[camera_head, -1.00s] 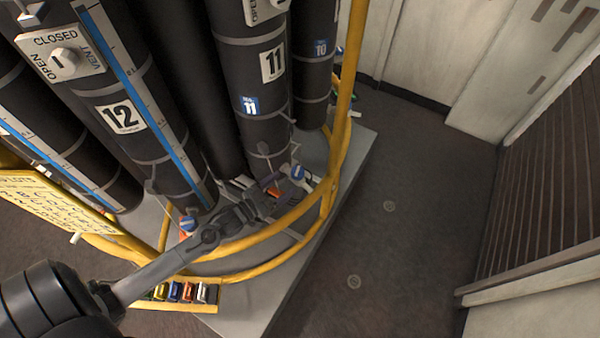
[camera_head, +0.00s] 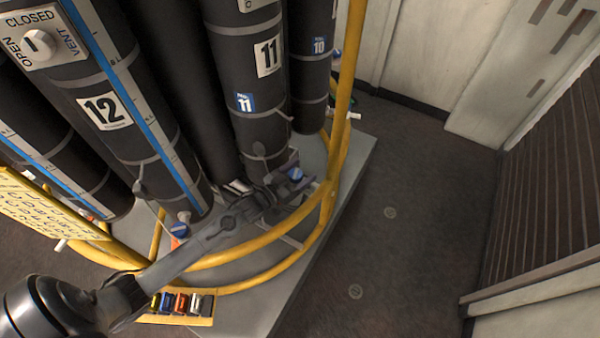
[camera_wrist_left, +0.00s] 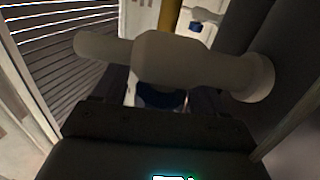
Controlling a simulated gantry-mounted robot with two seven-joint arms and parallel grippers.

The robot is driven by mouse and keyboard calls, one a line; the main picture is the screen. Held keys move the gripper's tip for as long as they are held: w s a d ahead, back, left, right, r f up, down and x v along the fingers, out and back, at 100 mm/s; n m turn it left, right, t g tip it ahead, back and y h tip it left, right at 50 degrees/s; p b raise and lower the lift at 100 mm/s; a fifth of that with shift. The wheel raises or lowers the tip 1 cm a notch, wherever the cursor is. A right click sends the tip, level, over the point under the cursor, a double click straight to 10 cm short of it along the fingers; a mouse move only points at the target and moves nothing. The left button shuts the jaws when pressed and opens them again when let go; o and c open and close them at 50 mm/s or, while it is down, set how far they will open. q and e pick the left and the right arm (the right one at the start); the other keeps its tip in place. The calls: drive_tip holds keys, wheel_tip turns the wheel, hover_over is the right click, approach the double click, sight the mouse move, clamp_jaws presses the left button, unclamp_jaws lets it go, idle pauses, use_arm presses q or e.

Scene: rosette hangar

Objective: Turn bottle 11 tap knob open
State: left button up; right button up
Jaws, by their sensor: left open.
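Bottle 11 (camera_head: 258,130) is a tall dark cylinder with a white "11" label and a small blue "11" tag in the head view. Its tap has a blue knob (camera_head: 296,174) near the foot, partly hidden by my gripper. My left gripper (camera_head: 292,189) is open at this tap. In the left wrist view a pale grey tap body (camera_wrist_left: 180,60) crosses close in front. The blue knob (camera_wrist_left: 160,96) shows below it, between the dark fingers; contact cannot be told. My right gripper is not in view.
Bottle 12 (camera_head: 130,140) stands left of bottle 11, with its own blue tap knob (camera_head: 182,229). A yellow rail (camera_head: 262,264) curves around the bottles, near my left arm. Open floor (camera_head: 420,200) lies to the right.

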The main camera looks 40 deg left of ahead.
use_arm(q)
drive_tip(key=c, duration=1)
drive_tip(key=shift+o, duration=0.2)
drive_tip(key=shift+y, duration=0.3)
drive_tip(key=shift+a+n+y+p, duration=0.1)
drive_tip(key=shift+n+y+p, duration=0.7)
drive_tip(key=shift+n+y, duration=0.55)
drive_tip(key=n+y, duration=0.1)
drive_tip(key=y, duration=0.2)
drive_tip(key=shift+a+n, duration=0.15)
drive_tip(key=shift+n, duration=0.2)
drive_tip(key=shift+a+n+g+y+p, duration=0.15)
drive_tip(key=shift+n+g+y+p, duration=0.2)
drive_tip(key=shift+n+y, duration=0.7)
drive_tip(key=shift+s+y, duration=0.1)
drive_tip(key=shift+y, duration=0.5)
